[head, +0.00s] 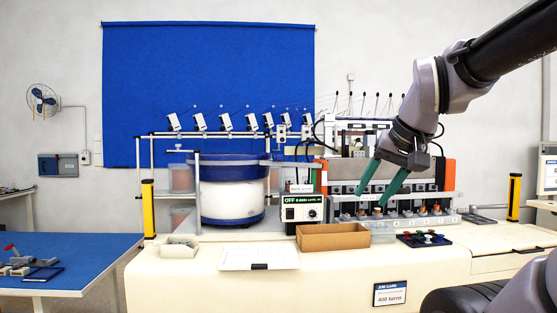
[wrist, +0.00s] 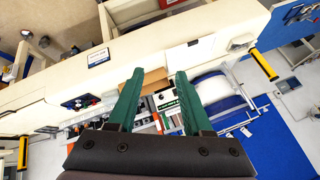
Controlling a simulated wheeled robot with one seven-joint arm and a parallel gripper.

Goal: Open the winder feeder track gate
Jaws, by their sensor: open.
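The bowl feeder (head: 230,203), a white drum with blue bands, stands left of centre in the head view and shows in the wrist view (wrist: 213,88). A grey track (head: 275,162) runs from its rim toward the winder machine (head: 447,176) on the right. I cannot clearly make out the gate; a small labelled plate (head: 300,188) stands near the track's end. My gripper (head: 371,198) has long green fingers, spread apart and empty, in front of the winder's row of spindles. In the wrist view the gripper (wrist: 160,72) points over the bench, with nothing between its fingers.
A controller box (head: 302,211) reading OFF stands below the track. A brown open box (head: 333,237), a clear bin (head: 382,232) and a dark panel with knobs (head: 424,239) lie along the bench front. Yellow posts (head: 148,208) mark the bench ends. A white sheet (head: 258,256) lies in front.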

